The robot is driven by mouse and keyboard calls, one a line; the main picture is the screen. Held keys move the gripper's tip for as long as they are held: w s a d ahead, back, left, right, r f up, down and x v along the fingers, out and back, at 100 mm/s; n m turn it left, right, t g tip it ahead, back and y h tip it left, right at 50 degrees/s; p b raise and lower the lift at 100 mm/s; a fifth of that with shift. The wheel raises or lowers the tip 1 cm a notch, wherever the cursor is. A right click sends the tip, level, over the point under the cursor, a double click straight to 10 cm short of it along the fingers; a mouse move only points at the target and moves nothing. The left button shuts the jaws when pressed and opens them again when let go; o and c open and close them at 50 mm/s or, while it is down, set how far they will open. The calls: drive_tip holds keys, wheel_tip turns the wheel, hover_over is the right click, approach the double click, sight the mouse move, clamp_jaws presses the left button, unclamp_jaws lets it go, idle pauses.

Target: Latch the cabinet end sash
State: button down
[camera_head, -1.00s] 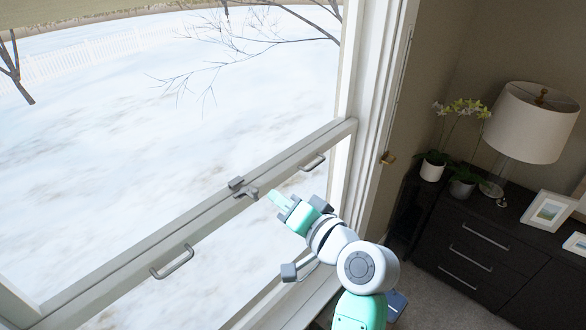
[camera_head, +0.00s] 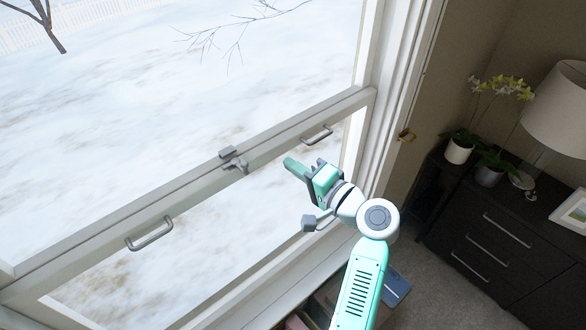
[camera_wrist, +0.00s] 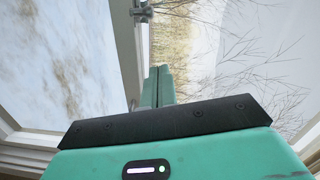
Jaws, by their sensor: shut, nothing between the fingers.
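The window sash has a pale meeting rail (camera_head: 190,190) running diagonally across the head view. A grey latch (camera_head: 233,160) sits near the middle of that rail, with a small lever and a block-like part behind it. It also shows at the top of the wrist view (camera_wrist: 142,14). My gripper (camera_head: 291,164) is to the right of the latch in the head view, apart from it. Its green fingers are shut together and empty, and in the wrist view the closed fingers (camera_wrist: 158,86) point up the picture, below the latch. The lever's exact angle is hard to tell.
Two grey pull handles, one at left (camera_head: 150,233) and one at right (camera_head: 317,134), stick out from the rail. A dark cabinet (camera_head: 490,235) with plants and a lamp (camera_head: 568,110) stands at right.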

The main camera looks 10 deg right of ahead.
sight(235, 164)
drive_tip(key=w+a+f+p, duration=0.1)
drive_tip(key=w+a+p, duration=0.1)
drive_tip(key=a, duration=0.5)
drive_tip(key=shift+w+f, duration=0.15)
drive_tip(key=shift+w, duration=0.65)
drive_tip(key=shift+s+a, duration=0.1)
drive_tip(key=shift+s+a+m+t+h, duration=0.1)
drive_tip(key=shift+a+m+t+h, duration=0.05)
drive_tip(key=shift+m+t+h, duration=0.3)
